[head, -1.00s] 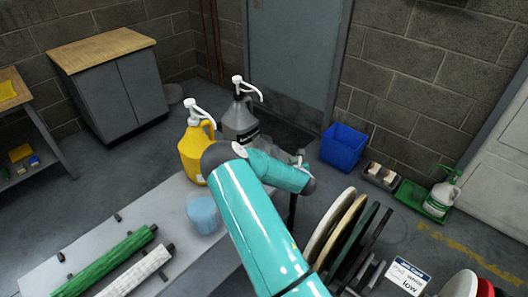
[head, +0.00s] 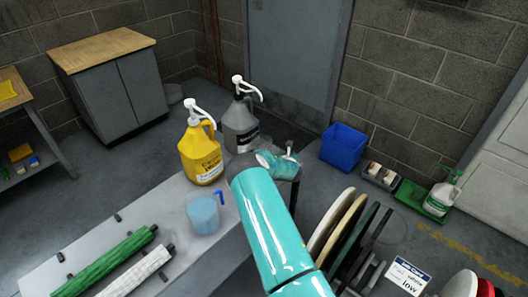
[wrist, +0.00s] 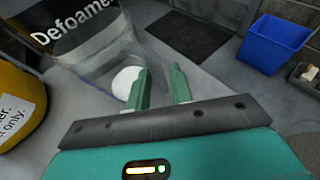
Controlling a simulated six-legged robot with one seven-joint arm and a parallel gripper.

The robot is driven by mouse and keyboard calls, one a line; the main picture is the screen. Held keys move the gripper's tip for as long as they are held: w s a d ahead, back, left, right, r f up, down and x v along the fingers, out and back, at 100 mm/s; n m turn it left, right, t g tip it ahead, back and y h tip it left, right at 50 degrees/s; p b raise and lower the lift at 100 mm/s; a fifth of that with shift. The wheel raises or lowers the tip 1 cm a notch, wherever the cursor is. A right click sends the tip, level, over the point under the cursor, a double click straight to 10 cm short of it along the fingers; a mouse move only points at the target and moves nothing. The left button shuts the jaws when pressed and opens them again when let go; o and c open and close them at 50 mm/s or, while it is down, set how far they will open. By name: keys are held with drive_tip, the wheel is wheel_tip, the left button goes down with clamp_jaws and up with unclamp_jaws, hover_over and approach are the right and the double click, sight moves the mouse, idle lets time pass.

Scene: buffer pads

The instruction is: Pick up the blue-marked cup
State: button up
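A translucent cup with a blue tint (head: 203,215) and a blue handle (head: 219,197) stands upright on the pale bench top in the head view, left of my arm. My gripper (wrist: 161,88) is open in the wrist view, its two green fingers apart with nothing between them. In the head view, my gripper end is behind my teal arm, to the right of and beyond the blue cup, not touching it.
A yellow jug (head: 201,155) and a grey jug (head: 240,125), both pump-topped, stand behind the cup. Green (head: 105,264) and white (head: 135,274) rollers lie at front left. Several round pads (head: 330,225) stand on edge at right. A blue bin (head: 342,148) is on the floor.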

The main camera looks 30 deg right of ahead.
drive_tip(key=shift+w+d+f, duration=0.15)
drive_tip(key=shift+w+f, duration=0.05)
drive_tip(key=shift+w, duration=0.4)
clamp_jaws()
drive_tip(key=shift+r, duration=0.15)
drive_tip(key=shift+r, duration=0.6)
drive_tip(key=s+a+r, duration=0.3)
drive_tip(key=s+r, duration=0.2)
drive_tip(key=s, duration=0.1)
drive_tip(key=s+a+r, duration=0.2)
drive_tip(key=s+r, duration=0.4)
drive_tip(key=s, duration=0.1)
drive_tip(key=shift+a+r, duration=0.3)
drive_tip(key=shift+a, duration=0.1)
drive_tip(key=shift+w, duration=0.1)
idle(0.5)
